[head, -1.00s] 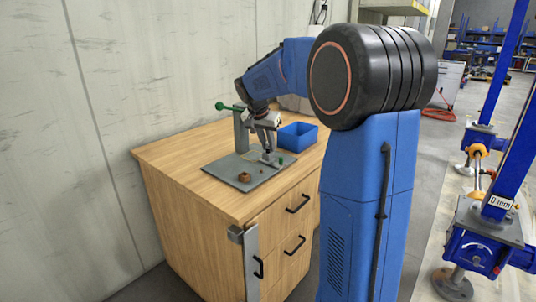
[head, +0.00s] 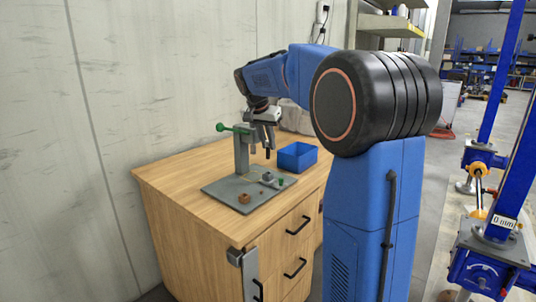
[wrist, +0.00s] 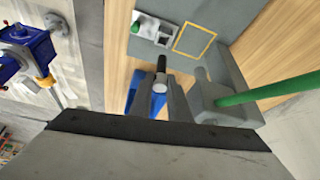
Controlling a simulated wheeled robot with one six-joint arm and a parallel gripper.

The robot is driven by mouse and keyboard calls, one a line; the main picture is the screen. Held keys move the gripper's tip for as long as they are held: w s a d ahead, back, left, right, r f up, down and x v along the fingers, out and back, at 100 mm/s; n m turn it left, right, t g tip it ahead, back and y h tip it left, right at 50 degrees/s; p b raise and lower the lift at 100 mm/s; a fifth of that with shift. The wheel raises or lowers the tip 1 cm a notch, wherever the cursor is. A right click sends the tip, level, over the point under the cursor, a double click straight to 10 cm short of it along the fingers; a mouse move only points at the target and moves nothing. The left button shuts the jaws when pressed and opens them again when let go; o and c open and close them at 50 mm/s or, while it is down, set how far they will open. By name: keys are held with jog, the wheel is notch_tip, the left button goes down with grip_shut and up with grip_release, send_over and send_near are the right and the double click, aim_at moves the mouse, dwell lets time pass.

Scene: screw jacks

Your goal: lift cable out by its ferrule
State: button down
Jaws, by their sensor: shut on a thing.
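My gripper (head: 264,134) is shut on a short, dark, rod-like cable end (head: 267,154) and holds it upright above the grey base plate (head: 226,200). In the wrist view the fingers (wrist: 161,90) close around it. The black cable (wrist: 161,64) and its pale ferrule (wrist: 160,83) show between them; the part inside the jaws is hidden. The small grey block with sockets (wrist: 160,29) sits on the plate, with a green piece (wrist: 135,27) in it. The cable end is apart from the block in the head view.
A grey post (head: 241,155) with a green lever (head: 222,127) stands close to my gripper. A blue bin (head: 300,157) is on the right of the plate. A brown nut-like piece (head: 244,197) lies at the plate's front. A yellow square outline (wrist: 195,40) marks the plate.

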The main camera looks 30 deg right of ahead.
jog(key=shift+r, duration=0.55)
dwell(0.7)
